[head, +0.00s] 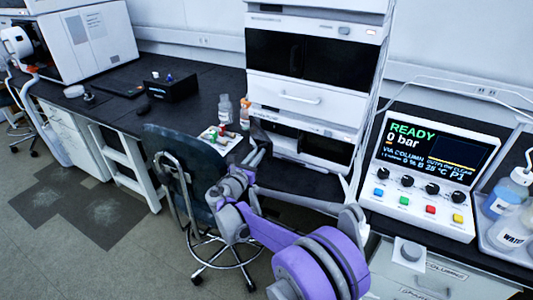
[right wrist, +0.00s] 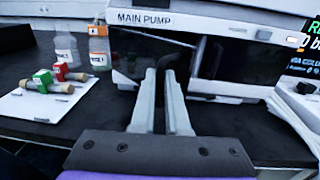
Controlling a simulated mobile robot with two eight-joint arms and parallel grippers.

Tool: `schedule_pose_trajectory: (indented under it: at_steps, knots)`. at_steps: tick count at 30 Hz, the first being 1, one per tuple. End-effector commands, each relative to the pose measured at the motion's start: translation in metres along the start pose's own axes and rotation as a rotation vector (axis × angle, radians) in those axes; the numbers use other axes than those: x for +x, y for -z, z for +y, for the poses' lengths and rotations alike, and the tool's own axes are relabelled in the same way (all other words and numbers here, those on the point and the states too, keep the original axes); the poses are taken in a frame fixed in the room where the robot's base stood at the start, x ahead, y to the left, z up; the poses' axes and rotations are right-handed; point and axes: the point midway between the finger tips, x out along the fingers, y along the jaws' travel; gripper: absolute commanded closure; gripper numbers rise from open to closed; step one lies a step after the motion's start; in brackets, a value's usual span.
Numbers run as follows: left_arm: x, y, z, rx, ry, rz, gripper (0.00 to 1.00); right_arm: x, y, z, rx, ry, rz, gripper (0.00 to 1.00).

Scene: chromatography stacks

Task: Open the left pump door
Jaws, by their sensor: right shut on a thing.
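The main pump (head: 344,136) is the lowest visible module of the white instrument stack, and its "MAIN PUMP" label shows in the right wrist view (right wrist: 145,18). Its dark left door (right wrist: 128,52) lies straight ahead of my right gripper (right wrist: 161,73). The door's top edge slants away from the housing, so it appears partly swung out. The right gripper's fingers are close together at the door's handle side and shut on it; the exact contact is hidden. In the head view my right gripper (head: 260,150) reaches the pump's left front. My left gripper is not in view.
A chair (head: 180,160) stands before the bench. A control panel reading READY, 0 bar (head: 425,170) is at the right.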

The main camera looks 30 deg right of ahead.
Motion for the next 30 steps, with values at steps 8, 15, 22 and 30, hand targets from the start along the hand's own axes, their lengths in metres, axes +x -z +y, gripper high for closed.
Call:
schedule_pose_trajectory:
  at_steps: [8,15,22,30]
  knots:
    - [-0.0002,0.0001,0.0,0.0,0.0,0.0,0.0,-0.0022,-0.0009,0.0083,-0.004,-0.005,-0.002,1.0]
    - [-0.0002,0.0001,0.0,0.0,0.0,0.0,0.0,-0.002,-0.0008,0.0082,-0.003,-0.004,-0.002,1.0]
    - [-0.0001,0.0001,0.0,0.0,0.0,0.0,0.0,-0.0023,-0.0005,0.0076,-0.003,-0.003,-0.002,0.63]
    - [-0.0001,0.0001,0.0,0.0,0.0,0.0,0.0,-0.003,-0.0002,0.0068,-0.001,-0.001,-0.001,0.59]
